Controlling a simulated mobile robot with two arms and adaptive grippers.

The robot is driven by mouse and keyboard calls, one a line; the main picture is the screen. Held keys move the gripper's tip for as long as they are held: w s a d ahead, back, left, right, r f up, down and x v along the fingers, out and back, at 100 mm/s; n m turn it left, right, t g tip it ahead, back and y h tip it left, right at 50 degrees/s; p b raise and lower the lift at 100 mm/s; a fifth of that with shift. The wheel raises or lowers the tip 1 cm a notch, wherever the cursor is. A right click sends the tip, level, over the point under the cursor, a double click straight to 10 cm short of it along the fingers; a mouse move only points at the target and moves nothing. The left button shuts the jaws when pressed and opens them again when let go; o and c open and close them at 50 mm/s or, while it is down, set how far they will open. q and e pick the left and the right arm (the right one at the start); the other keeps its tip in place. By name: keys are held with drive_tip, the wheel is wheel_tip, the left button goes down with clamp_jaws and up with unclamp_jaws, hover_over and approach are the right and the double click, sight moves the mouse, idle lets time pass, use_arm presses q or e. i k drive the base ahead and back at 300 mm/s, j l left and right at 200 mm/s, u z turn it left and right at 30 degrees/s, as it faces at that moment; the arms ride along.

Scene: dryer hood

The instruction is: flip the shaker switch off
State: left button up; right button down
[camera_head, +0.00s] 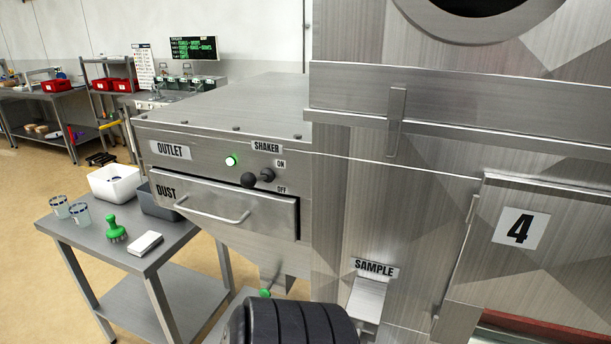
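The shaker switch (267,175) is a dark lever with a round black knob (248,181) that sticks out from the steel panel (205,168). The SHAKER label (267,147) is above it. The ON mark (280,163) is at its upper right and the OFF mark (282,189) at its lower right. The knob shows left of and slightly below the lever's base; I cannot tell for sure which way the lever is tilted. A green lamp (231,161) left of the switch is lit.
Below the switch is the DUST drawer (218,205) with a protruding handle (212,213). A steel side table (160,255) at the left holds jars, a green brush (115,231), a white block and a white bin (113,184). The large steel housing (385,220) fills the right.

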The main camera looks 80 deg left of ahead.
sight(247, 179)
drive_tip(key=u, duration=2.9)
drive_tip(key=k+j+u, duration=0.2)
drive_tip(key=j, duration=0.25)
drive_tip(key=i+l, duration=0.05)
